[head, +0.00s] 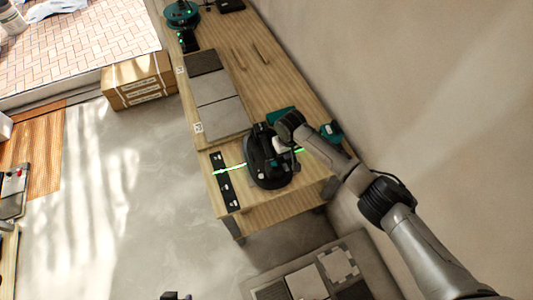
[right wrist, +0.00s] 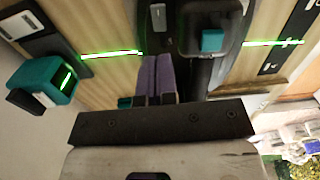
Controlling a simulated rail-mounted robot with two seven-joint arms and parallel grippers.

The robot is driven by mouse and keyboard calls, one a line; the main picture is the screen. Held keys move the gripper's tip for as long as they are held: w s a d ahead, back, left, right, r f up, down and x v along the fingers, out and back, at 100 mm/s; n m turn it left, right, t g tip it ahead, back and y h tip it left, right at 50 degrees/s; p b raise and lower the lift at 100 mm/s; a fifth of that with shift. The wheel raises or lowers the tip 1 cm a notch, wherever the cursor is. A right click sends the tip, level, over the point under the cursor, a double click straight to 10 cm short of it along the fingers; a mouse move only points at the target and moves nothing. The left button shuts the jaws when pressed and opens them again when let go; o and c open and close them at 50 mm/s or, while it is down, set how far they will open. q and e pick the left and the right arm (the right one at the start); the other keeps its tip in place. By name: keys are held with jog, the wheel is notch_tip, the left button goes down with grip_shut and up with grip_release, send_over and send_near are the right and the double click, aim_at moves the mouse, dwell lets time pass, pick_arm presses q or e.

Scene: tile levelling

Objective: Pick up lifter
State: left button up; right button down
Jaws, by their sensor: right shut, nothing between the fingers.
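The lifter (head: 262,165) is a black, rounded tool lying near the front end of the wooden workbench. My right gripper (head: 280,147) is over its right side, with the arm reaching in from the lower right. In the right wrist view, the shut purple fingers (right wrist: 157,78) hold nothing. The dark lifter body with a teal button (right wrist: 212,40) is just beyond and to the right of them. Whether the fingertips touch the lifter cannot be told.
A black bar (head: 224,182) crossed by a green laser line lies left of the lifter. A teal device (head: 332,131) stands by the wall; it also shows in the right wrist view (right wrist: 45,85). Grey tiles (head: 222,118) lie farther along the bench (head: 262,62).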

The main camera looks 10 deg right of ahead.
jog(key=c, duration=1.9)
grip_release()
jog(key=o, duration=1.1)
jog(key=shift+c, duration=0.2)
